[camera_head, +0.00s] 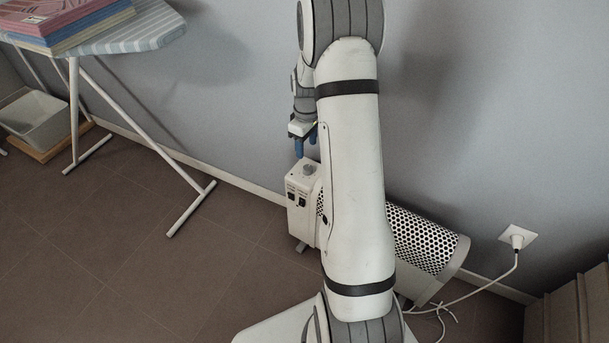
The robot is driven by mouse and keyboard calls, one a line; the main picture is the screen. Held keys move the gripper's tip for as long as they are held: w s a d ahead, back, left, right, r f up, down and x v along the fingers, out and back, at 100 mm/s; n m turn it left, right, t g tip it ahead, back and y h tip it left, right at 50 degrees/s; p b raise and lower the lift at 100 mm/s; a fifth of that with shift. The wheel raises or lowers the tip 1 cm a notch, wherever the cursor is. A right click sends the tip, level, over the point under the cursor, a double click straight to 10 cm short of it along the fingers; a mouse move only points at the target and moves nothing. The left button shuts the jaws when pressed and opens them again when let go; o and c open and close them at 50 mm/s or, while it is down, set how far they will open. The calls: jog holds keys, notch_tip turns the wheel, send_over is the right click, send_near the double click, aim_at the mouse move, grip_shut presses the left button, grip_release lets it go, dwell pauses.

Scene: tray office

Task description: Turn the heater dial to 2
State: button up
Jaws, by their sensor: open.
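A white heater with a perforated grille (425,240) stands on the floor by the wall, partly hidden behind my arm. Its control end (302,205) shows to the left of the arm, with dark switches on its front face. A small grey dial (308,169) sits on top of that end; its markings are too small to read. My gripper (305,148), with blue fingers, is open and points down just above the dial, apart from it as far as I can tell. It appears empty.
The heater's cable runs to a wall socket (517,238) at the right. A brown cabinet (570,310) is at the lower right. The left floor is clear.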

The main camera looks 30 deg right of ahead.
aim_at(307, 168)
jog(key=f, duration=0.2)
jog(key=shift+w+d+f, duration=0.2)
jog(key=shift+d+f, duration=0.1)
jog(key=shift+d, duration=0.05)
notch_tip(307, 168, down, 7)
jog(key=b, duration=0.3)
jog(key=shift+f, duration=0.2)
jog(key=c, duration=0.9)
jog(key=shift+a, duration=0.25)
jog(key=shift+c, duration=0.3)
jog(key=shift+d, duration=0.15)
